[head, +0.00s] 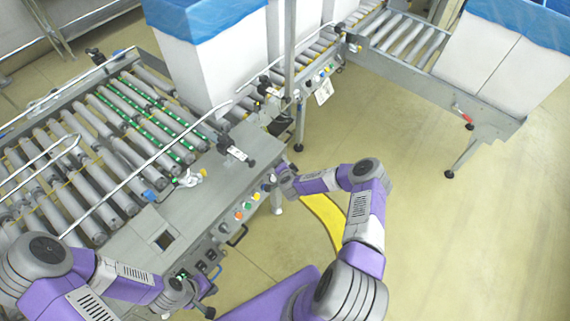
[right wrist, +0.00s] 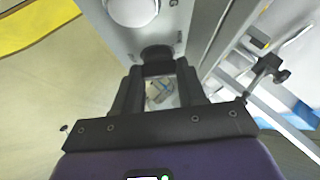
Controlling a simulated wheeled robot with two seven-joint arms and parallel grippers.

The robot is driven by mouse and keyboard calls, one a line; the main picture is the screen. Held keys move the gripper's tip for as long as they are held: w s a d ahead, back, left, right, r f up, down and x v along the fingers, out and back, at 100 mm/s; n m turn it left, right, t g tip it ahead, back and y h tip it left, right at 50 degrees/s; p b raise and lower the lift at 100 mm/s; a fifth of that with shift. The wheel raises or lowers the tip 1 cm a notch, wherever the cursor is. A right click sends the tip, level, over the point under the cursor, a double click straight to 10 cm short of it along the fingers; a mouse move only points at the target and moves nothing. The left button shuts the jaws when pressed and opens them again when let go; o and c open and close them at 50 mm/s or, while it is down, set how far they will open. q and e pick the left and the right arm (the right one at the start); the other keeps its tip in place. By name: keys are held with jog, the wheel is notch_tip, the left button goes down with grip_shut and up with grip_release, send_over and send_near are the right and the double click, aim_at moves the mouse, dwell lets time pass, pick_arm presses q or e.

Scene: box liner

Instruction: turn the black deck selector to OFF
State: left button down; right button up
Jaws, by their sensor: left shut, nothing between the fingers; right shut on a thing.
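The control panel (head: 232,218) runs along the front edge of the grey machine deck and carries coloured buttons. A black knob (right wrist: 157,53), which looks like the deck selector, sits on the grey panel face in the right wrist view. My right gripper (right wrist: 159,70) is shut on this knob, one finger on each side. The fingers hide its sides, and I cannot read which position it points to. In the head view my right arm reaches the far end of the panel. My left gripper (head: 187,296) is shut and empty, low beside the near end of the machine.
A roller conveyor (head: 85,150) with green-marked strips fills the left. White boxes with blue liners (head: 205,60) stand at the back, and another (head: 505,60) at upper right. A yellow curved floor marking (head: 328,218) lies under my right arm.

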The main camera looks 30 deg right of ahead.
jog(key=shift+m+g+p, duration=0.3)
jog(key=shift+m+g, duration=0.1)
jog(key=o, duration=1.1)
jog(key=shift+c, duration=0.2)
jog(key=shift+r, duration=0.1)
jog(key=shift+w, duration=0.1)
jog(key=shift+a+r, duration=0.1)
jog(key=shift+r, duration=0.05)
